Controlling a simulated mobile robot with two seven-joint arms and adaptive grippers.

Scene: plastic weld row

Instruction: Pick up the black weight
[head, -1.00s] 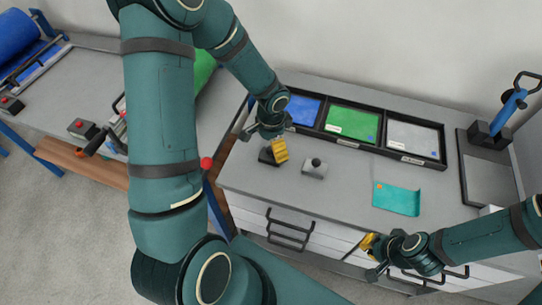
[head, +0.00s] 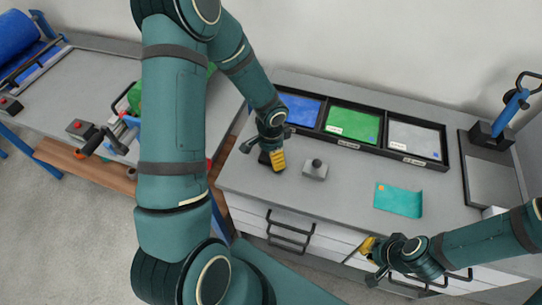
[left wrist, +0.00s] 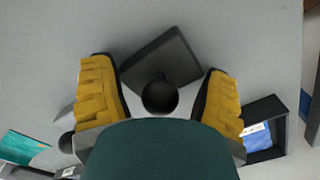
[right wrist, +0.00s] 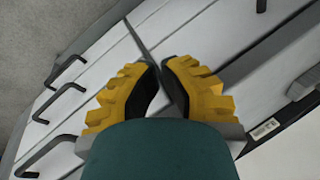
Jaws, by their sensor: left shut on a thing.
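The black weight (head: 264,158) stands on the grey bench top, partly hidden behind my left gripper (head: 275,162) in the head view. In the left wrist view the weight (left wrist: 163,58) is a dark block with a round knob, lying between the two yellow fingers of my left gripper (left wrist: 160,95). The left gripper is shut on it, and the weight seems to rest on the bench still. My right gripper (head: 368,250) hangs in front of the drawers. In the right wrist view its fingertips (right wrist: 161,75) are close together with nothing seen between them.
A grey weight with a dark knob (head: 315,170) stands just right of the black one. Behind are a blue, a green and a grey bin in a black tray (head: 375,148). A teal sheet (head: 398,201) lies at the right. The front middle of the bench is clear.

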